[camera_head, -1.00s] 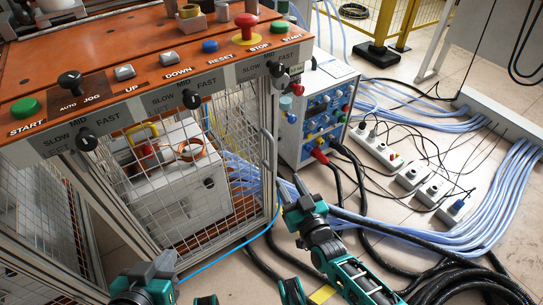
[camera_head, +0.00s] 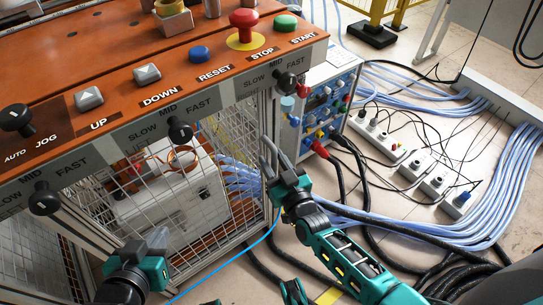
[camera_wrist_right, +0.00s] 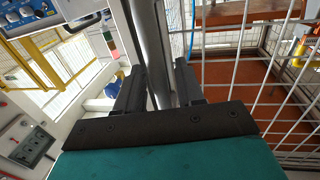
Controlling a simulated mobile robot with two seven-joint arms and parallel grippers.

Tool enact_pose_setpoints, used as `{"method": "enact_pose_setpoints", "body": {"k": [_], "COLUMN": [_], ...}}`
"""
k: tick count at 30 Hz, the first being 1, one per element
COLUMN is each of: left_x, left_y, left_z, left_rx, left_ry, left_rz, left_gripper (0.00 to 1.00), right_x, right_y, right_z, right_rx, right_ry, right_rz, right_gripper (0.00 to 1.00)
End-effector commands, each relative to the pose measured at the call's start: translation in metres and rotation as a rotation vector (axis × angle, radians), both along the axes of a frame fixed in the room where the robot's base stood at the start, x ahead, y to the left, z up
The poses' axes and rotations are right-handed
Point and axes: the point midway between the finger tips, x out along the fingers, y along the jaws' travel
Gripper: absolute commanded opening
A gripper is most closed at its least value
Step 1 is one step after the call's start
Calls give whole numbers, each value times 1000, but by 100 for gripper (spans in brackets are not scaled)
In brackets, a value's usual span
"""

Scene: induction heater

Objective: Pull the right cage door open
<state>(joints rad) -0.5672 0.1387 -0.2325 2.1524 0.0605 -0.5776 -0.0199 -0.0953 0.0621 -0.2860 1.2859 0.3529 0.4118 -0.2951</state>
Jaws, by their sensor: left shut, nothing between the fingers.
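The right cage door (camera_head: 226,246) is a wire-mesh panel in a grey frame under the orange console. It looks closed against the cage. Its upright grey handle bar (camera_head: 265,158) is at the door's right edge. My right gripper (camera_head: 272,168) is at this bar, partly hiding it. In the right wrist view the grey upright bar (camera_wrist_right: 152,45) runs between my right gripper's fingers (camera_wrist_right: 158,85), which stand apart on either side of it. I cannot tell whether they touch it. My left gripper (camera_head: 156,246) is shut and empty, low in front of the cage.
The orange console (camera_head: 120,60) with knobs and buttons overhangs the door. A blue-fronted power unit (camera_head: 325,108) stands just right of the handle. Black cables and blue hoses (camera_head: 440,228) cover the floor on the right. A white machine (camera_head: 180,195) sits inside the cage.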

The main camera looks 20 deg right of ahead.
Motion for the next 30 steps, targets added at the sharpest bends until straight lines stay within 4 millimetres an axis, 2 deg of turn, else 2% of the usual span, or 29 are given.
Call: {"method": "enact_pose_setpoints", "body": {"k": [5,16,30], "left_x": [0,-4,-4], "left_y": [-1,-1,-1], "left_z": [0,-3,-5], "left_rx": [-2,-1,1], "left_ry": [1,12,15], "left_rz": [-1,-1,-1], "left_gripper": [0,0,0], "right_x": [0,0,0], "right_y": [0,0,0], "right_z": [0,0,1], "right_rx": [1,1,0], "right_ry": [0,0,-1], "right_rz": [0,0,1], "right_gripper": [36,0,0]}}
